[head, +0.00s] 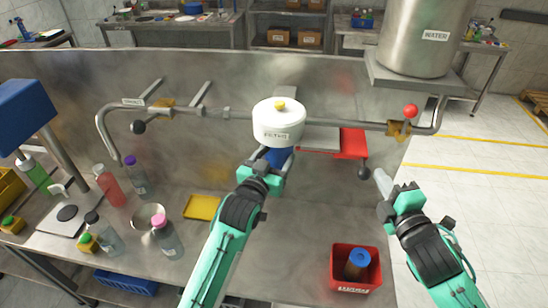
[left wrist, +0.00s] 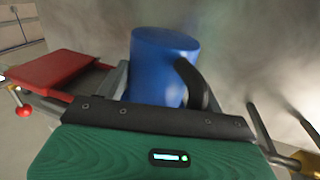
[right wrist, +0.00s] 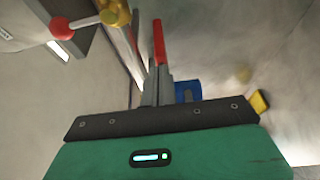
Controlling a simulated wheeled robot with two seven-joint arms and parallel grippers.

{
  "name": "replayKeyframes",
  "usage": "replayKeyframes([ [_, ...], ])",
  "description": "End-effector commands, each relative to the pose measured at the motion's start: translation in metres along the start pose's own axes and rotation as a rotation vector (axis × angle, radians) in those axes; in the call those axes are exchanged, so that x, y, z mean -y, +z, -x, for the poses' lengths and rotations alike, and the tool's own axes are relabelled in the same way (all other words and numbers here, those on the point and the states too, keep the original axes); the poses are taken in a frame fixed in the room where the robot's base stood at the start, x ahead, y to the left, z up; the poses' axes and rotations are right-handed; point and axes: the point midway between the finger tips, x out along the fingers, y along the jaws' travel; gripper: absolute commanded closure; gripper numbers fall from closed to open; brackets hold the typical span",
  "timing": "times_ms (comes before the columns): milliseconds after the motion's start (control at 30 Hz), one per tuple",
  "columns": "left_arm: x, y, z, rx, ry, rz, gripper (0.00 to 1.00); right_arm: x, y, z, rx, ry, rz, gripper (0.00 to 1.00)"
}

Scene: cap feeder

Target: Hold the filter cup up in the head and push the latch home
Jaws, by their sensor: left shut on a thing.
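The white filter head (head: 279,122) sits on the pipe in the head view. The blue filter cup (head: 279,157) is directly below it; whether it is seated inside is hidden. My left gripper (head: 264,170) is shut on the cup from the front. The left wrist view shows the cup (left wrist: 160,62) upright between the fingers, its dark handle (left wrist: 192,85) at right. The red latch plate (head: 347,143) is right of the filter head and also shows in the right wrist view (right wrist: 158,38). My right gripper (head: 384,184) is shut and empty, below and right of the latch.
A valve with a red ball (head: 411,111) is on the pipe at right, beneath the water tank (head: 418,40). A red bin (head: 356,284) is at the front right. Bottles, a bowl (head: 149,215) and a yellow pad (head: 202,207) occupy the left.

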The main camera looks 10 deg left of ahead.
Motion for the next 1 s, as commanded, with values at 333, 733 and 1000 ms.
replayKeyframes([
  [333, 0.000, -0.005, 0.000, -0.003, 0.000, 0.000, 0.59, 0.000, 0.000, 0.000, 0.000, 0.000, 0.000, 1.00],
  [733, 0.000, -0.006, 0.000, -0.003, 0.000, 0.000, 0.59, 0.000, -0.009, -0.003, 0.000, 0.001, -0.001, 1.00],
  [1000, 0.000, -0.005, 0.000, -0.002, 0.000, 0.000, 0.59, 0.000, -0.019, -0.007, -0.001, 0.000, -0.001, 1.00],
])
